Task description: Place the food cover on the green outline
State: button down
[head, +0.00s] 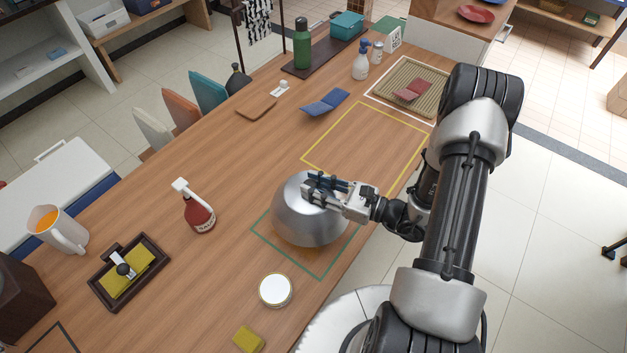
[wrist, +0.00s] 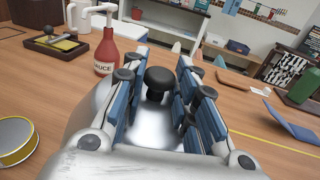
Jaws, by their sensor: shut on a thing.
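The food cover (head: 303,222) is a shiny silver dome with a black knob (wrist: 158,82) on top. It is over the green outline (head: 286,256) on the wooden table, whose left, front and right lines show around it. The dome hides the outline's far part. I cannot tell whether its rim touches the table. My gripper (head: 318,184) is at the top of the dome and shut on the knob. In the wrist view the knob is between the blue-padded fingers (wrist: 158,95), with the silver dome below.
A red sauce bottle (head: 198,208) stands left of the cover. A round white-topped tin (head: 275,290) and a yellow sponge (head: 247,339) are near the front. A dark tray (head: 149,289) lies farther left. The yellow outline (head: 345,125) behind is empty; a blue folded item (head: 325,103) lies beside it.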

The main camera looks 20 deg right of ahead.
jog(key=shift+w+f+b, duration=0.1)
jog(key=shift+f+b, duration=0.4)
jog(key=shift+f, duration=0.25)
jog(key=shift+f+b, duration=1.85)
jog(key=shift+f, duration=0.6)
jog(key=shift+f+b, duration=0.5)
jog(key=shift+f, duration=0.1)
jog(key=c, duration=1.2)
grip_release()
jog(key=v, duration=1.2)
jog(key=shift+r, duration=0.1)
